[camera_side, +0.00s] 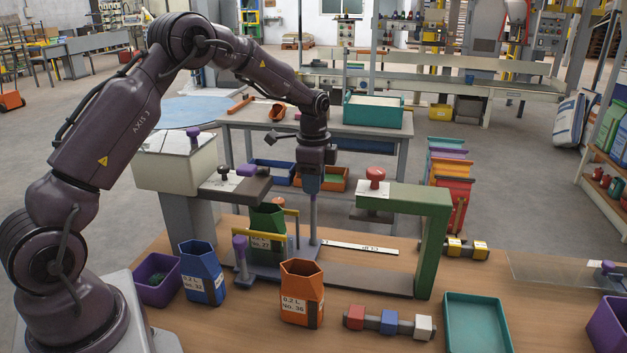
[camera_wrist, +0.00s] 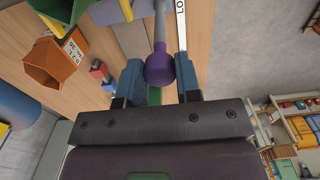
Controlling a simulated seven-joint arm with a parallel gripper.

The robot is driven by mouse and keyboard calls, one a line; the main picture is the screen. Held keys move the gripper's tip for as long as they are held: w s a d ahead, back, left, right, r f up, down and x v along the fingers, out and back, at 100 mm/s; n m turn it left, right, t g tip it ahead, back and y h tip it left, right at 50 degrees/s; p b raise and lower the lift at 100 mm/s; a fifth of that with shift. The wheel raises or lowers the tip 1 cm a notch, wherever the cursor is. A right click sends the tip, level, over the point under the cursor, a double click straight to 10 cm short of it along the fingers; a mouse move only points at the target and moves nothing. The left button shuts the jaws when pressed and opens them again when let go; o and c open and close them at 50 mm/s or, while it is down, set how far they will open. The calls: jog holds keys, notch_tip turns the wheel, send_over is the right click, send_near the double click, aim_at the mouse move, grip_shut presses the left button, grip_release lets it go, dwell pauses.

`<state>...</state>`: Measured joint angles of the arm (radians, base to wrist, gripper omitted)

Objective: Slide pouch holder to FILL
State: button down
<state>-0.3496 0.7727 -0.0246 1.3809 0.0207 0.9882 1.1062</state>
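The pouch holder stands on a grey base under the filler; a dark green pouch (camera_side: 268,222) numbered 27 sits in it. A grey post (camera_side: 313,222) rises at the holder's right, and a shorter post with a purple knob (camera_side: 240,243) stands at its front left. My gripper (camera_side: 310,188) is at the top of the right post. In the wrist view my gripper's fingers (camera_wrist: 160,78) lie on both sides of a round purple knob (camera_wrist: 159,69) and appear closed on it. A white marked strip (camera_side: 358,247) runs along the rail; "LO" shows on it in the wrist view. I see no FILL mark.
A green arch (camera_side: 431,245) with a red knob (camera_side: 376,177) stands right of the holder. A blue pouch (camera_side: 202,272), an orange pouch (camera_side: 301,293), coloured blocks (camera_side: 388,322) and a teal tray (camera_side: 477,325) lie in front. A purple bin (camera_side: 157,280) is at left.

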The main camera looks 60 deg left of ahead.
jog(key=shift+s+a, duration=1.6)
jog(key=shift+a, duration=0.05)
jog(key=c, duration=0.8)
grip_release()
notch_tip(320, 180, up, 13)
